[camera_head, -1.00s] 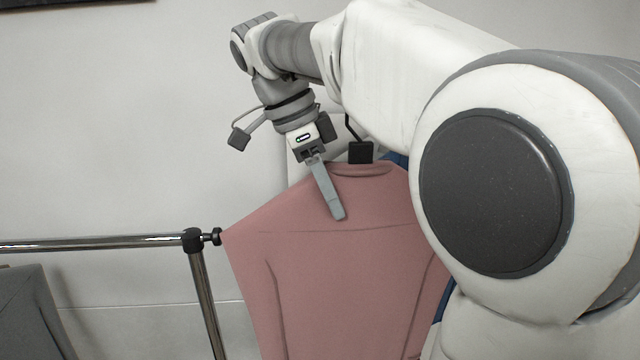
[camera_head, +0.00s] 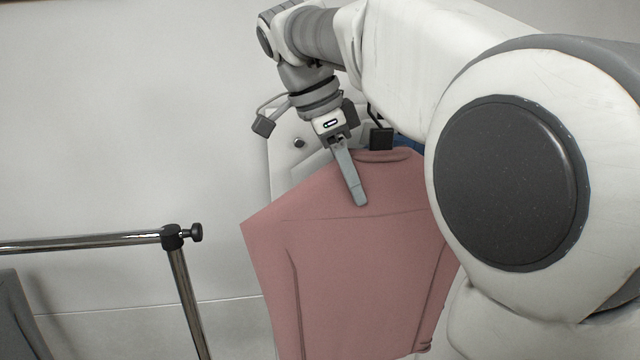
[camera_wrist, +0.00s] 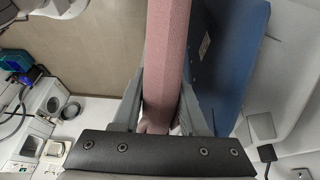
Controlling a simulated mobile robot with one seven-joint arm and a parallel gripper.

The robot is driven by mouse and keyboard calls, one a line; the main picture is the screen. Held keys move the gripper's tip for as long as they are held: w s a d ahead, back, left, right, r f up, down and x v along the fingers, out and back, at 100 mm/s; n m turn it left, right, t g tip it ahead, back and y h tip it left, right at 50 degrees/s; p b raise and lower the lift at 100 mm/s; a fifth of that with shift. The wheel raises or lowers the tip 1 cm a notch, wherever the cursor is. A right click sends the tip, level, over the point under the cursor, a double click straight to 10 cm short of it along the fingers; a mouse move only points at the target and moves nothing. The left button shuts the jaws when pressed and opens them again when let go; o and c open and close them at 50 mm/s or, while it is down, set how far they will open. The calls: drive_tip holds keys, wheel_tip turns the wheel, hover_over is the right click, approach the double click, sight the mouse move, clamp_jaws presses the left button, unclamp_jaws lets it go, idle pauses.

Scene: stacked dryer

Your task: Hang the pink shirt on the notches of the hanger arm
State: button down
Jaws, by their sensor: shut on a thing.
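The pink shirt (camera_head: 345,265) hangs upright below my gripper (camera_head: 360,200) in the head view, its neckline near the black block. My gripper is shut on the shirt's upper part, with one finger lying over its front. In the wrist view the shirt (camera_wrist: 167,60) runs as a pink strip between the two fingers of my gripper (camera_wrist: 160,112). A black block (camera_head: 381,139) on a thin dark rod stands just behind the neckline; I cannot tell whether it belongs to the hanger arm. No notches can be made out. My arm hides the shirt's right side.
A chrome rail (camera_head: 80,243) with a black end knob stands at the left, apart from the shirt. A grey garment (camera_head: 18,320) hangs at the lower left. A blue panel (camera_wrist: 228,60) lies close beside the shirt in the wrist view. White machines (camera_wrist: 40,105) show at its left.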

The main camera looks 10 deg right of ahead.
drive_tip(key=d+f+b, duration=0.1)
drive_tip(key=d+b, duration=0.1)
drive_tip(key=d, duration=0.8)
drive_tip(key=shift+w, duration=0.15)
idle(0.4)
drive_tip(key=shift+f, duration=0.15)
drive_tip(key=shift+c, duration=1.8)
unclamp_jaws()
drive_tip(key=p+v, duration=0.1)
drive_tip(key=v, duration=1.1)
